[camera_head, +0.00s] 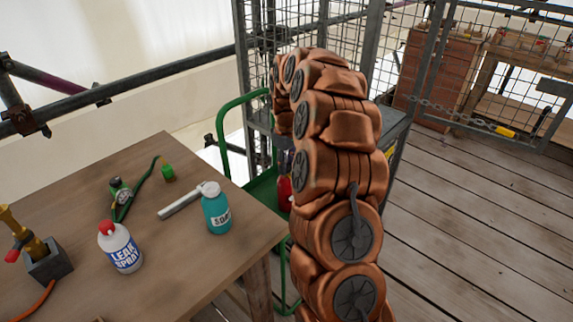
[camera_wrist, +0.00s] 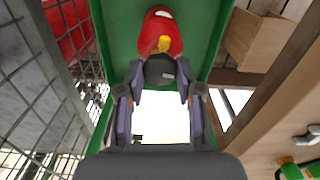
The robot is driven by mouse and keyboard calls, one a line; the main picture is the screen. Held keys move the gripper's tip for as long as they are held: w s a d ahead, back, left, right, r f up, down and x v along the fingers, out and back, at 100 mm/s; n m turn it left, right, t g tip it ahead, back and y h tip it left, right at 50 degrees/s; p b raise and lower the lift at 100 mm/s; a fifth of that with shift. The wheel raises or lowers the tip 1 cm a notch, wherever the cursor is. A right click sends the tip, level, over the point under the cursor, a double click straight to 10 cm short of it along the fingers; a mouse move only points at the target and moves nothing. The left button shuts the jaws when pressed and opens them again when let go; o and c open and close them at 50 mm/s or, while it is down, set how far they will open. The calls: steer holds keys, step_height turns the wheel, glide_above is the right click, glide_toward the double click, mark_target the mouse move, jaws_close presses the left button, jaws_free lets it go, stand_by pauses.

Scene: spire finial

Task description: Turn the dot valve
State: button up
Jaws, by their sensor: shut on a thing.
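A red cylinder (camera_wrist: 162,32) with a yellow part stands against a green panel (camera_wrist: 120,42) in the wrist view. A dark grey knob (camera_wrist: 160,68) with a small pale mark, apparently the dot valve, is at its near end. My gripper (camera_wrist: 159,84) has its fingers on both sides of this knob and is shut on it. In the head view the red cylinder (camera_head: 284,193) shows partly on the green trolley (camera_head: 225,150).
A wooden table (camera_head: 180,285) at the left holds a teal soap bottle (camera_head: 216,208), a leak spray bottle (camera_head: 120,247), a gauge with a green hose (camera_head: 120,190) and a brass torch (camera_head: 25,235). A wire mesh cage (camera_head: 310,30) stands behind. Plank floor (camera_head: 470,220) is clear at right.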

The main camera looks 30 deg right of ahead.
steer(key=o, duration=1.2)
steer(key=shift+c, duration=0.2)
step_height(320, 180, up, 12)
stand_by(0.5)
